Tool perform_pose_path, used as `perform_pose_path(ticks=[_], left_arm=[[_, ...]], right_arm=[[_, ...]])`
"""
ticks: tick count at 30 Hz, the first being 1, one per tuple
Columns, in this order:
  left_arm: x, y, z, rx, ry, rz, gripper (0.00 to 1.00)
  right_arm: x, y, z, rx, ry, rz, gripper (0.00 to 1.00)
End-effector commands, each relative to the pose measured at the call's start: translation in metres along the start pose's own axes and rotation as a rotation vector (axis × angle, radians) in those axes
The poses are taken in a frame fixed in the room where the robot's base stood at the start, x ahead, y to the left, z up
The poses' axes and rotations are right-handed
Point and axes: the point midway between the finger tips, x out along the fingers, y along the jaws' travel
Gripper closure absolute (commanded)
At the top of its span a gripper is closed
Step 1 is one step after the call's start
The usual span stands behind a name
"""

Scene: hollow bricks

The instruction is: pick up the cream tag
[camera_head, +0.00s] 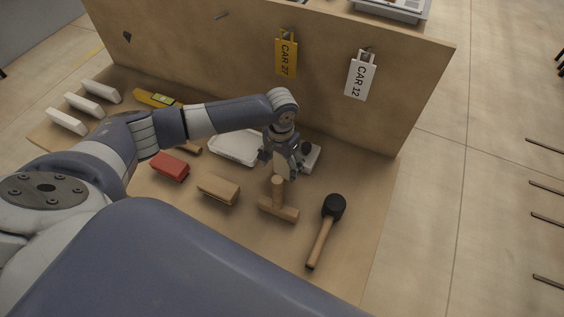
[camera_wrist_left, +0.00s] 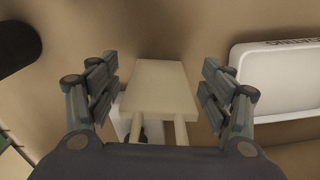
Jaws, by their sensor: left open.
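A pale cream plate with two thin bars, which looks like the cream tag (camera_wrist_left: 155,88), lies between the fingers of my left gripper (camera_wrist_left: 161,80) in the left wrist view. The fingers are open, with a gap on each side of it. Its two bars run toward the palm. In the head view my left gripper (camera_head: 281,165) points down over the board, and the cream tag is mostly hidden by the fingers there. My right gripper is not in view.
A white tray (camera_head: 236,147) stands left of the gripper, and a wooden T-shaped tool (camera_head: 279,209) in front. A black-headed mallet (camera_head: 333,207) lies to the right. A yellow tag (camera_head: 286,57) and a white tag (camera_head: 360,78) hang on the upright panel. Red (camera_head: 170,167) and brown (camera_head: 219,190) blocks lie left.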

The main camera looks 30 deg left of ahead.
Motion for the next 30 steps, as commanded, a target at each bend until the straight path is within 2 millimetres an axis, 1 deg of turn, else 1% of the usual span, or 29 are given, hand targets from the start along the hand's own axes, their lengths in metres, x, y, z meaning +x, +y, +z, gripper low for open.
perform_pose_path(ticks=[7, 8, 9, 11, 12, 13, 14, 24, 26, 29, 30], left_arm=[[0.002, 0.0, 0.0, 0.001, 0.001, 0.0, 0.27], [0.002, 0.0, 0.0, 0.0, 0.001, 0.0, 0.33], [0.002, 0.0, 0.0, 0.0, 0.001, 0.0, 0.43], [0.002, 0.0, 0.0, 0.0, 0.001, 0.0, 0.56], [0.002, 0.0, 0.0, 0.0, 0.001, 0.0, 0.65], [0.002, 0.0, 0.0, 0.0, 0.001, 0.0, 0.72], [0.002, 0.0, 0.0, 0.0, 0.001, 0.0, 0.75], [-0.001, 0.0, -0.001, 0.0, 0.002, 0.0, 0.75], [-0.006, 0.0, -0.001, -0.001, 0.004, 0.001, 0.75], [-0.022, -0.001, -0.002, -0.001, 0.006, 0.0, 0.75], [-0.03, 0.0, -0.002, 0.0, 0.007, 0.0, 0.75]], right_arm=[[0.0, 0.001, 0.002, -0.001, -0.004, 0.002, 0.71], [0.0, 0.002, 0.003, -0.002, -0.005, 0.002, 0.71], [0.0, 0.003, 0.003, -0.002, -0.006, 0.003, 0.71], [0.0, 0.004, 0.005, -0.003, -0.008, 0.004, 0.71], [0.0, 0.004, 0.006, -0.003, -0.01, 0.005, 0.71], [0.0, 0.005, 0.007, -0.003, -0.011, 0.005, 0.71], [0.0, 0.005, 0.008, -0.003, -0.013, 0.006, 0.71], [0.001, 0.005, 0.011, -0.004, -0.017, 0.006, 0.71], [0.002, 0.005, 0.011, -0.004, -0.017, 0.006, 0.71], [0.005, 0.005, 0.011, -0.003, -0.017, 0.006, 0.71], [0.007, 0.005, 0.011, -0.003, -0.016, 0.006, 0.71]])
